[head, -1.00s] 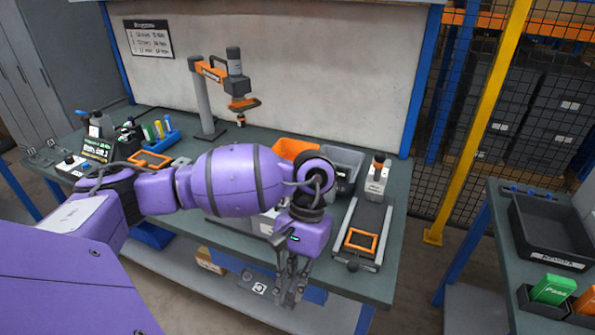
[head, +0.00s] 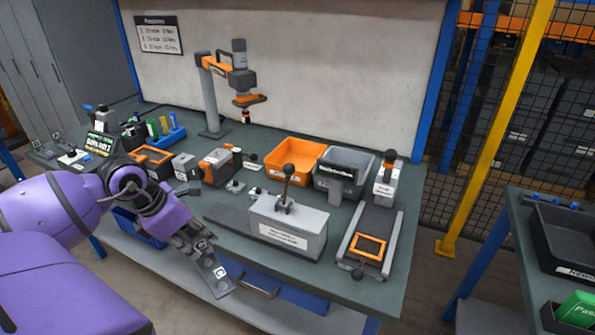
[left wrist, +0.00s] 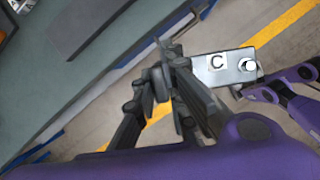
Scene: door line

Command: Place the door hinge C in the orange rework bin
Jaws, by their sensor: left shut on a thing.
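The door hinge C (head: 219,278) is a grey metal plate hanging from my left gripper (head: 201,246), in front of the bench's front edge. In the left wrist view the hinge (left wrist: 224,66) shows a white label with a "C" and a round hole or pin. My left gripper (left wrist: 178,62) is shut on one end of it. The orange bin (head: 296,160) stands at the back of the bench, right of the middle, with its opening uncovered. The bin is well behind and to the right of the gripper. A purple and dark part of mine (left wrist: 285,98), perhaps the right gripper, shows in the left wrist view; its jaws are unclear.
A grey bin (head: 343,172) stands right beside the orange bin. A grey block fixture with a black-knobbed lever (head: 289,226) stands in front of the bins. A slide fixture with an orange frame (head: 368,246) is at right. An orange-and-grey press (head: 228,75) rises behind.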

